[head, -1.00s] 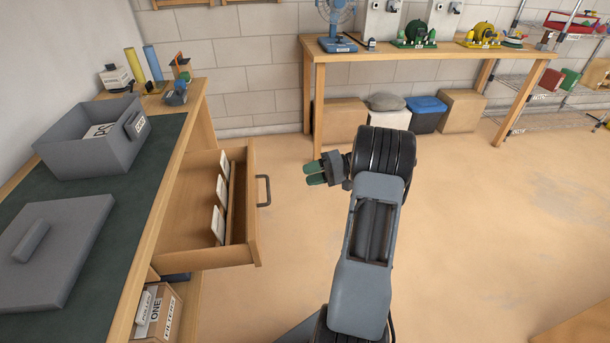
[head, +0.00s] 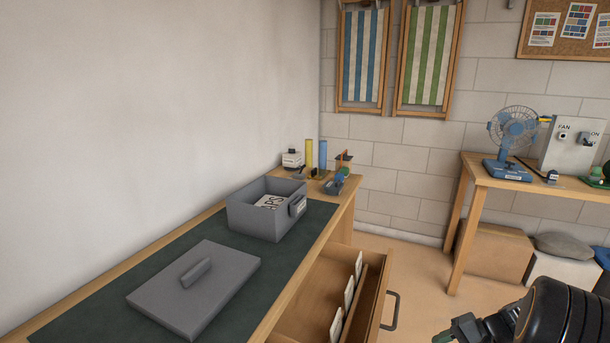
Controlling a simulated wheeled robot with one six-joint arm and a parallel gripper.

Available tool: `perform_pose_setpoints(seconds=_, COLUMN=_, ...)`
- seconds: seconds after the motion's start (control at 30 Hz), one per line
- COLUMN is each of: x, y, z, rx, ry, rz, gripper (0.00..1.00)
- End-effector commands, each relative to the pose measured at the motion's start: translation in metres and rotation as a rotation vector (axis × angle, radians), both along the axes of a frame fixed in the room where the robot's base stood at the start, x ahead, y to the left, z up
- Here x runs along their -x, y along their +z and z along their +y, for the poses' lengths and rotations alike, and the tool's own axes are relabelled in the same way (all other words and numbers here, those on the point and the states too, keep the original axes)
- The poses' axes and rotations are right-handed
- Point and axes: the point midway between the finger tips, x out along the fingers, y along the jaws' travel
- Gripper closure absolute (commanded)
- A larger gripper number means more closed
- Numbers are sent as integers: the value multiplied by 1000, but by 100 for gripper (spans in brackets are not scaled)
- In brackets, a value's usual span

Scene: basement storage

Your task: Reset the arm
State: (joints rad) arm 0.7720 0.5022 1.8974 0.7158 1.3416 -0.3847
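My gripper (head: 447,337) is at the bottom right of the head view, partly cut off by the lower edge. I cannot tell whether the fingers are apart, and no held object shows. A dark round joint of my arm is behind it at the bottom right corner.
An open drawer (head: 381,292) with upright white cards juts from the workbench. On the bench's dark mat (head: 103,306) are a grey open box (head: 258,222) and a grey lid (head: 190,300). A table (head: 466,201) with a blue fan (head: 514,132) stands at right.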

Motion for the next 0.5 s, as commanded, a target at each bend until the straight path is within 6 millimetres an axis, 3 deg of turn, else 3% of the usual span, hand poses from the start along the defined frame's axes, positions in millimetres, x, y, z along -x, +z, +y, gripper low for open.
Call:
perform_pose_setpoints(seconds=0.03, x=8, y=30, z=14, rx=77, ry=33, rz=38, gripper=63)
perform_pose_setpoints(seconds=0.17, x=32, y=82, z=44, rx=305, ry=122, rz=106, gripper=63)
perform_pose_setpoints(seconds=0.23, x=44, y=118, z=60, rx=441, ry=178, rz=103, gripper=63)
perform_pose_setpoints(seconds=0.5, x=83, y=258, z=120, rx=859, ry=421, rz=-132, gripper=63)
